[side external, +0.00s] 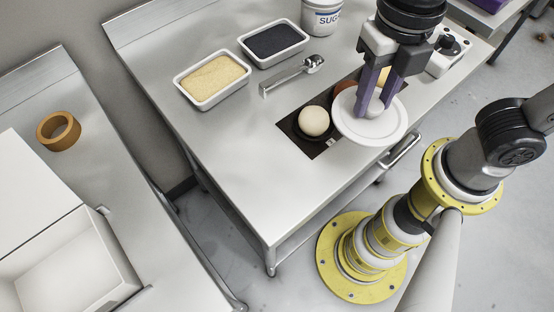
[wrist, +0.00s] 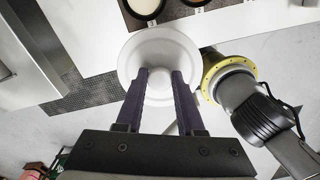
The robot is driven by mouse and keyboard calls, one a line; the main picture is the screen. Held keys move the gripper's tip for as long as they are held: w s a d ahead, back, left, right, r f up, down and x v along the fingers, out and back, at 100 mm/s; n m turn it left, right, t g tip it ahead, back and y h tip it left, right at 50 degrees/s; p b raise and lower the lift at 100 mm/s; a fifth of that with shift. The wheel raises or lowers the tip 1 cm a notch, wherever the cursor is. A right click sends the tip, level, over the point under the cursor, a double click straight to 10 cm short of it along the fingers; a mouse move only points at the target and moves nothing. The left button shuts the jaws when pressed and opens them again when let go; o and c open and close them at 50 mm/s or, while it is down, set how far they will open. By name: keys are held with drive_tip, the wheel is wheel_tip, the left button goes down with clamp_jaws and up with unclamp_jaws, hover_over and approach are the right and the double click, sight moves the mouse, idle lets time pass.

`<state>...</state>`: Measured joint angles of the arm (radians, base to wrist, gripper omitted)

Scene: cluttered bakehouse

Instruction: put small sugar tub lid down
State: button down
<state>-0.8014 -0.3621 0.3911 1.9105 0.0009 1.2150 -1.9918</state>
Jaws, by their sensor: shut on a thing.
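The small sugar tub lid (side external: 349,124) is a round white disc with a raised knob. My gripper (side external: 373,109) is shut on the knob, with a purple finger on each side. The lid hangs roughly level near the table's front edge and covers part of the dark tray in the side view. In the wrist view, the lid (wrist: 160,44) fills the space beyond my fingertips (wrist: 160,73). A white tub (side external: 322,18) with "SUG" lettering stands at the back of the table; its top is out of frame.
A metal scoop (side external: 290,76), a yellow-filled tub (side external: 212,80) and a dark-filled tub (side external: 274,43) lie left. The table's front left is bare.

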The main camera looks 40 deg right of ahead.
drive_tip(key=shift+s+a+r+n, duration=0.15)
drive_tip(key=shift+s+a+n, duration=0.35)
drive_tip(key=shift+s, duration=0.3)
drive_tip(key=shift+a, duration=0.3)
drive_tip(key=w+a+f, duration=0.2)
drive_tip(key=a+f, duration=0.1)
drive_tip(key=w+a+f, duration=0.3)
drive_tip(key=a, duration=0.1)
drive_tip(key=w+a+f, duration=0.3)
drive_tip(key=shift+w+a+f, duration=0.15)
drive_tip(key=shift+f, duration=0.1)
drive_tip(key=shift+w+a+f, duration=0.15)
drive_tip(key=shift+f, duration=1.6)
drive_tip(key=shift+f, duration=0.1)
drive_tip(key=c, duration=0.5)
unclamp_jaws()
